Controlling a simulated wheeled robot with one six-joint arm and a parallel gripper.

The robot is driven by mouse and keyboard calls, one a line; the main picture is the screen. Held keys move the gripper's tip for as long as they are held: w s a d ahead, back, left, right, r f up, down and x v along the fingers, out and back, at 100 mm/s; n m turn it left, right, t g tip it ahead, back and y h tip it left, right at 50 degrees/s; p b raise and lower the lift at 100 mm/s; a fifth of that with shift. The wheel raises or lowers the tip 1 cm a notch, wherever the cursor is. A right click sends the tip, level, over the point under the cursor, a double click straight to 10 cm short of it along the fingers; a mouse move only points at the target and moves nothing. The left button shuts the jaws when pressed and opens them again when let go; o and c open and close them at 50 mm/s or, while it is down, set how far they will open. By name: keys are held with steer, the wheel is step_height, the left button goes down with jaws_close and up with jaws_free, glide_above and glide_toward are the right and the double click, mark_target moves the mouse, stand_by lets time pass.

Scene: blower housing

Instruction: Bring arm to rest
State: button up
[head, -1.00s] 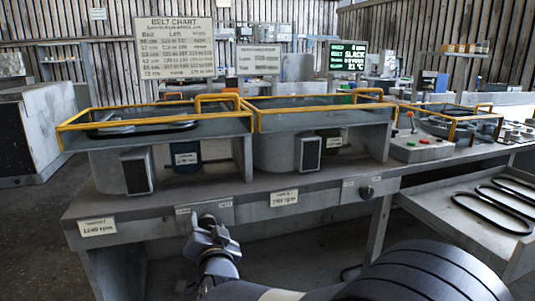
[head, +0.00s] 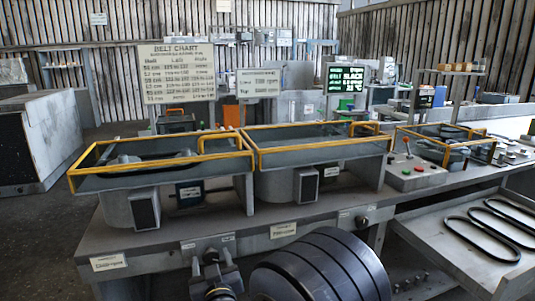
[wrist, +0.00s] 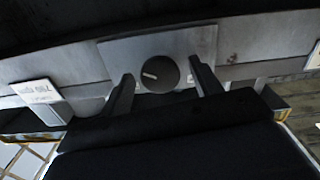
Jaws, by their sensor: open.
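My gripper (head: 211,258) is at the front edge of the bench, before the left small control plate. In the wrist view my gripper (wrist: 163,86) is open, its two fingers apart on either side of a round dark knob (wrist: 158,74) with a pale pointer mark. The knob sits on a grey plate (wrist: 115,55). I see no hold on it, and the gap in depth between fingers and knob is hard to tell. In the head view that knob is hidden behind my gripper. My large dark arm link fills the lower middle.
Two blower housings with yellow-framed guards, left (head: 165,180) and middle (head: 320,158), stand on the bench (head: 170,240). Another knob (head: 362,221) is on the bench front. A tray (head: 450,235) with black belts lies at right. Floor at left is clear.

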steer(key=shift+r+n+p, duration=0.2)
steer(key=shift+n+p, duration=0.5)
steer(key=shift+p, duration=0.1)
steer(key=v, duration=1)
steer(key=shift+f+b, duration=0.15)
steer(key=shift+b, duration=0.25)
steer(key=shift+s, duration=0.1)
